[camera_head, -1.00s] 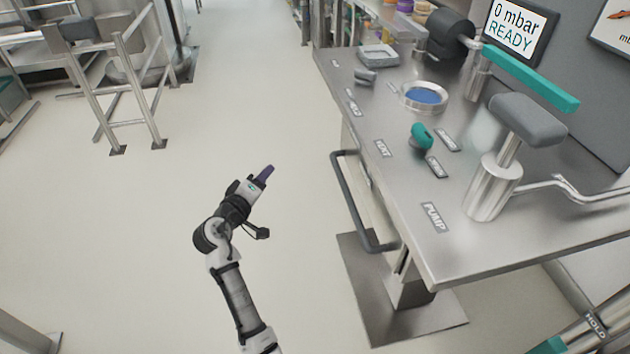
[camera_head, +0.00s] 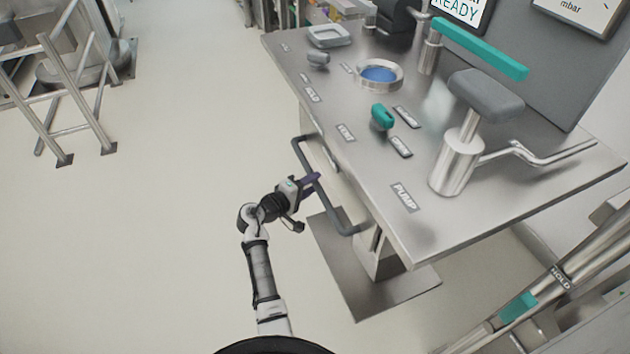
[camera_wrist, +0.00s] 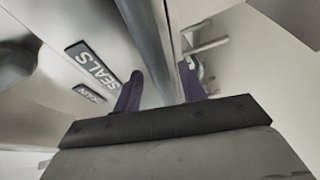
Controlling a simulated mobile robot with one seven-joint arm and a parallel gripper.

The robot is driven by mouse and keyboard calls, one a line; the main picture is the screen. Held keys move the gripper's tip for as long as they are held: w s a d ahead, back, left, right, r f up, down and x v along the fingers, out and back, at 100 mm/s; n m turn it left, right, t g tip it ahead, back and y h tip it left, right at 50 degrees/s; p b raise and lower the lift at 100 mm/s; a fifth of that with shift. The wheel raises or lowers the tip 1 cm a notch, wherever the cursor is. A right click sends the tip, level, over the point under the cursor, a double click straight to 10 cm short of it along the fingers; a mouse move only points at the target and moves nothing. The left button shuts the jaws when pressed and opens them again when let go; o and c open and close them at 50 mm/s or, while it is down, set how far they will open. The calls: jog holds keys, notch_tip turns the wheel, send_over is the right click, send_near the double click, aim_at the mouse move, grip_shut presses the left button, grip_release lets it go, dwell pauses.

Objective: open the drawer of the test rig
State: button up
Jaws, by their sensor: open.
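The test rig is a steel bench (camera_head: 430,215) on the right in the head view. Its drawer has a long grey bar handle (camera_head: 333,215) below the bench's left edge. My gripper (camera_head: 313,182) is at the middle of this handle. In the wrist view the drawer front (camera_wrist: 50,25) carries a SEALS label (camera_wrist: 92,64). The handle (camera_wrist: 145,35) runs between the two purple fingers of my gripper (camera_wrist: 160,82), which are apart, one on either side. I cannot tell whether either finger touches the bar. The bench top hides most of the drawer in the head view.
On the bench top stand a pump with a grey padded handle (camera_head: 485,95), a teal knob (camera_head: 382,117), a blue-centred round dish (camera_head: 380,75) and a grey tray (camera_head: 328,36). Metal railings (camera_head: 60,90) stand at far left. The floor left of the bench is clear.

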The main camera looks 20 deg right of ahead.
jog(key=shift+x, duration=1.15)
grip_shut()
jog(key=shift+a, duration=0.1)
